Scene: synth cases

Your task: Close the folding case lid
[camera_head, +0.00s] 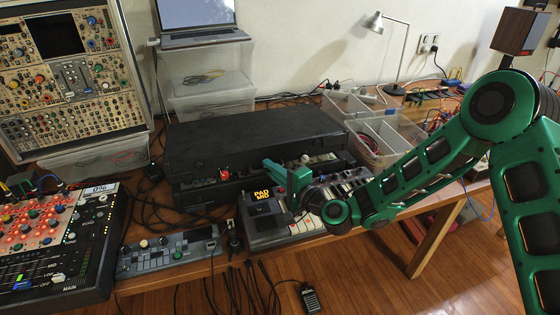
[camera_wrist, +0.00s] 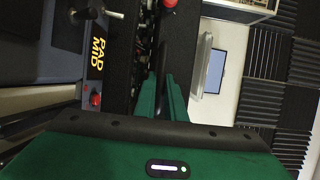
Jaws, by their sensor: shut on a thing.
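The black folding case (camera_head: 215,195) sits on the table, with its lid (camera_head: 245,135) lowered nearly flat over it. A gap along the front still shows knobs and a red button on the panel (camera_head: 225,177) inside. My green gripper (camera_head: 276,173) is at the lid's front edge, right of the middle, and is shut on the lid. In the wrist view its green fingers (camera_wrist: 172,98) reach up against the dark lid, beside the knob-covered panel (camera_wrist: 145,45). The exact contact is partly hidden by my fingers.
A grey keyboard unit with a "PAD MID" label (camera_head: 262,195) lies in front of the case, under my gripper. A small controller (camera_head: 168,250) and cables lie front left. Clear bins (camera_head: 385,138) stand right of the case. A laptop on a clear box (camera_head: 210,90) is behind.

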